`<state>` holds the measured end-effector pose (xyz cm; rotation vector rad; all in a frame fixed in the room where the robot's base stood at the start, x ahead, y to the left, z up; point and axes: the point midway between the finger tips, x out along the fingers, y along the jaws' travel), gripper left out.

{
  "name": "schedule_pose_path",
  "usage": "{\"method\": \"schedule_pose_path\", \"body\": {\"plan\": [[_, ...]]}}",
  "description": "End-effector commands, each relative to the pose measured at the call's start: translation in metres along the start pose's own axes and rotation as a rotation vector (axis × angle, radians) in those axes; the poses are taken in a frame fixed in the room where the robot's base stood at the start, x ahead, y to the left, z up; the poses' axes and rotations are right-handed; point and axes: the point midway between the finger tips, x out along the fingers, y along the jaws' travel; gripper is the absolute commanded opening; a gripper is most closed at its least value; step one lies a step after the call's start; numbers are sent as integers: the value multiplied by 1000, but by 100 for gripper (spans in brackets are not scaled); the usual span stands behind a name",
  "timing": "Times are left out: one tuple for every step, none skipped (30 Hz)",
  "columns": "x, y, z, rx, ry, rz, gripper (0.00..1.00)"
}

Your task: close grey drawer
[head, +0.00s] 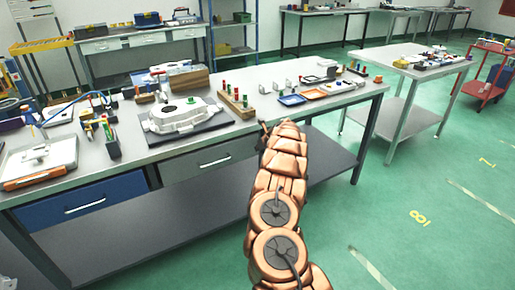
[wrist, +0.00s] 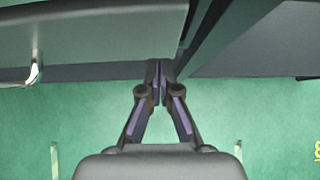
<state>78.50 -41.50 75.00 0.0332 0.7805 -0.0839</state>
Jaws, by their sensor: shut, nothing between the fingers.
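The grey drawer (head: 188,166) is under the front edge of the workbench, right of a blue drawer, with a pale bar handle (head: 215,162). Its front looks about in line with the bench front; I cannot tell whether a small gap remains. My gripper (head: 264,134) is just right of the drawer, by the bench edge, and partly hidden by my arm. In the wrist view, my gripper (wrist: 160,66) is shut and empty, its tips together. A grey panel, seemingly the drawer front (wrist: 100,38), fills the upper left, with a handle (wrist: 35,70) at far left.
The blue drawer (head: 50,214) is further left. The workbench top (head: 255,85) carries a white casting (head: 185,116) on a dark mat, a wooden block with coloured pegs (head: 236,104) and trays. A lower shelf (head: 160,235) runs below. Green floor (head: 390,200) in front is clear.

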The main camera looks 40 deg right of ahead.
Motion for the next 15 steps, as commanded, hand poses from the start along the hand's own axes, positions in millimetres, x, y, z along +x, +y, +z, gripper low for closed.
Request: {"method": "schedule_pose_path", "body": {"plan": [[-4,-1,-4,5,1,0,0],[-6,-2,-5,4,0,-1,0],[-9,-2,-6,3,-1,-2,0],[-11,-2,-8,4,0,-2,0],[-12,-1,-11,4,1,-1,0],[-16,-2,-11,5,3,-1,0],[-18,-2,-12,5,4,-1,0],[-20,-2,-12,5,4,0,0],[-24,-1,-11,4,4,0,0],[-26,-1,-10,3,3,0,0],[-29,0,-10,2,2,2,0],[-32,1,-10,2,2,3,0],[-35,2,-10,2,3,4,0],[-37,2,-11,2,5,5,0],[-40,2,-12,3,7,5,0]]}}
